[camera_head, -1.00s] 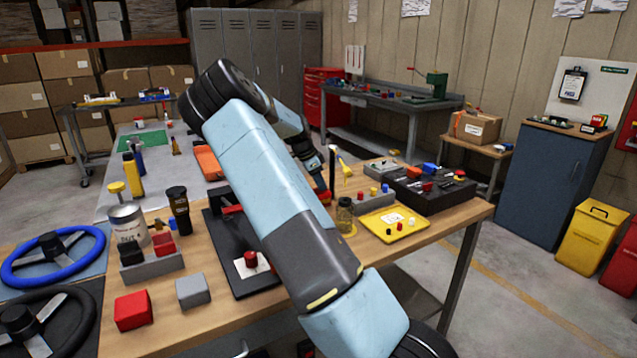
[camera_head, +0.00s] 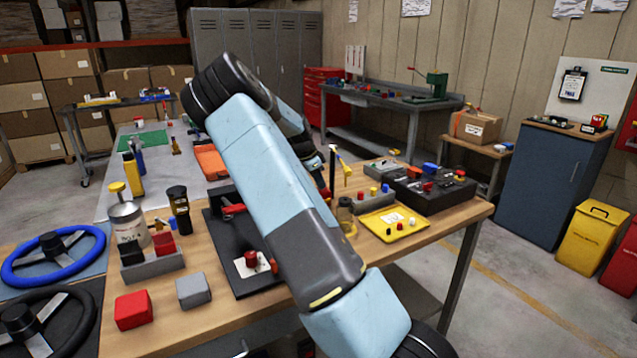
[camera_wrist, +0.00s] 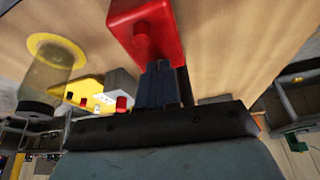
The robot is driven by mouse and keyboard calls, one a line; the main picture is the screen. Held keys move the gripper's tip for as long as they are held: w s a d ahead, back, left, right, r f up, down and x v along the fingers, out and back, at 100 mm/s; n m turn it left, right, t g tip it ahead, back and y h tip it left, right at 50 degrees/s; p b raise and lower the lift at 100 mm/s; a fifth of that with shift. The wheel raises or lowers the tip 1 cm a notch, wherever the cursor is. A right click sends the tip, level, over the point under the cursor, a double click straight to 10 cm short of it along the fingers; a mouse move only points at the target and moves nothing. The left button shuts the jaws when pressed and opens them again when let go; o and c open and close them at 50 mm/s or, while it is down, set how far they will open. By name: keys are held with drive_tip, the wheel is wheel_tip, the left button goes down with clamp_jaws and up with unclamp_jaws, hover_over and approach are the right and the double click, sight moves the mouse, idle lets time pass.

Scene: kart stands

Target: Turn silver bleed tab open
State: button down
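A red block with a round red knob (camera_wrist: 145,30) stands close in front of my gripper (camera_wrist: 165,70) in the wrist view. The dark fingers sit near each other and overlap the block's lower edge in the picture. I cannot tell whether they touch it or hold something small between them. I cannot make out a silver tab in either view. In the head view my arm hides the gripper; part of a red item shows beside the arm near the bench's middle.
A yellow tray (camera_head: 394,222) with small knobs and a glass jar (camera_head: 345,215) stand right of my arm. The jar also shows in the wrist view (camera_wrist: 48,75). A black plate (camera_head: 225,245) lies left of my arm. A black case (camera_head: 432,190) stands at the right.

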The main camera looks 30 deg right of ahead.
drive_tip(key=shift+n, duration=0.3)
drive_tip(key=c, duration=1.3)
unclamp_jaws()
drive_tip(key=shift+c, duration=0.2)
drive_tip(key=shift+r, duration=0.1)
drive_tip(key=v, duration=1.3)
drive_tip(key=shift+a+r, duration=0.15)
drive_tip(key=shift+r, duration=0.05)
drive_tip(key=shift+s, duration=0.15)
